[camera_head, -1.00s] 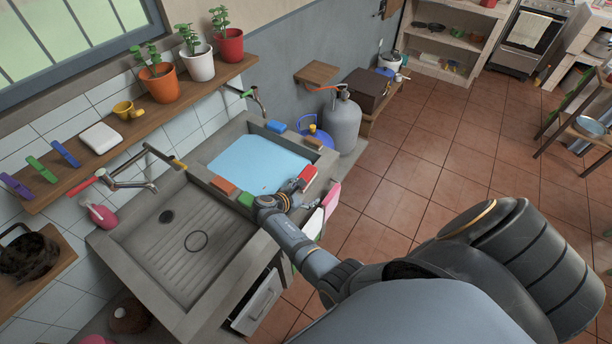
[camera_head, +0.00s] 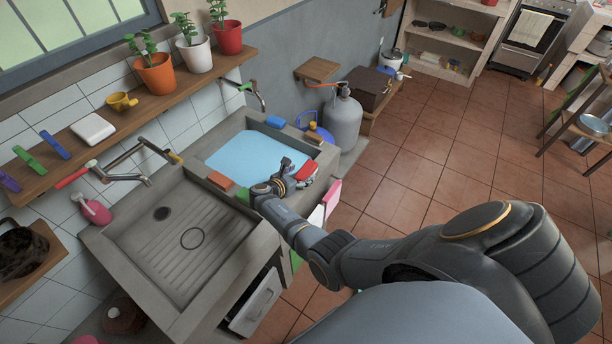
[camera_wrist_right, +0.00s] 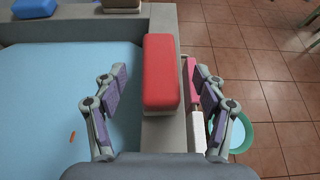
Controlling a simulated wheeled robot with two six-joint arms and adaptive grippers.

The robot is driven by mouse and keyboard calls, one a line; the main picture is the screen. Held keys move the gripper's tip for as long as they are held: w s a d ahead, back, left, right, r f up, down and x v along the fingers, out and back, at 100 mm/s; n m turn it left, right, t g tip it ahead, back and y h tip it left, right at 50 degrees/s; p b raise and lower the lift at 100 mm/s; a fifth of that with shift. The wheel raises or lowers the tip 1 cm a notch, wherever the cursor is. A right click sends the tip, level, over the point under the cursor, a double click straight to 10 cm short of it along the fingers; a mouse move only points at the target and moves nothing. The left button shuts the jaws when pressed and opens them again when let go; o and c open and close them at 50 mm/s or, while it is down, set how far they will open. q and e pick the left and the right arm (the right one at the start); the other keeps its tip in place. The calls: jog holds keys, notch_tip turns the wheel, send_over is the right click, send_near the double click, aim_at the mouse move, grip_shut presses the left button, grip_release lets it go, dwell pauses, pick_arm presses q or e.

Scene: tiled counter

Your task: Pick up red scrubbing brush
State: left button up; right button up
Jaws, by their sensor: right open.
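The red scrubbing brush (camera_head: 307,169) lies on the right rim of the water-filled sink basin. In the right wrist view the red brush (camera_wrist_right: 161,75) has a red block-shaped top and lies lengthwise ahead of the gripper. My right gripper (camera_head: 291,174) is at the brush, above the sink rim. In the right wrist view my right gripper (camera_wrist_right: 160,82) is open, with one finger on each side of the brush and a visible gap on both sides. My left gripper is not in view.
The basin of blue water (camera_head: 256,158) lies left of the brush. A blue block (camera_head: 275,121), a brown brush (camera_head: 314,137) and an orange-brown block (camera_head: 221,180) sit on the rims. Cloths (camera_head: 331,196) hang on the outer side. A teal tub (camera_wrist_right: 240,131) stands below right.

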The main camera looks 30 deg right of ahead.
aim_at(307, 168)
jog(key=b+x, duration=0.2)
jog(key=x, duration=0.2)
jog(key=shift+d+f+b, duration=0.1)
jog(key=shift+f+b, duration=0.2)
jog(key=shift+b, duration=0.1)
jog(key=shift+w+d, duration=0.1)
jog(key=shift+w, duration=0.05)
jog(key=shift+r, duration=0.2)
jog(key=c, duration=1.3)
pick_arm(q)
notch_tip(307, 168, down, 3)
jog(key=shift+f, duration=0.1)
pick_arm(e)
jog(key=shift+r+p, duration=0.4)
jog(key=shift+r, duration=0.05)
notch_tip(307, 168, up, 8)
jog(key=shift+r+p, duration=0.1)
jog(key=shift+p, duration=0.4)
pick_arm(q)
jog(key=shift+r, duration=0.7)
pick_arm(e)
jog(key=shift+r, duration=0.4)
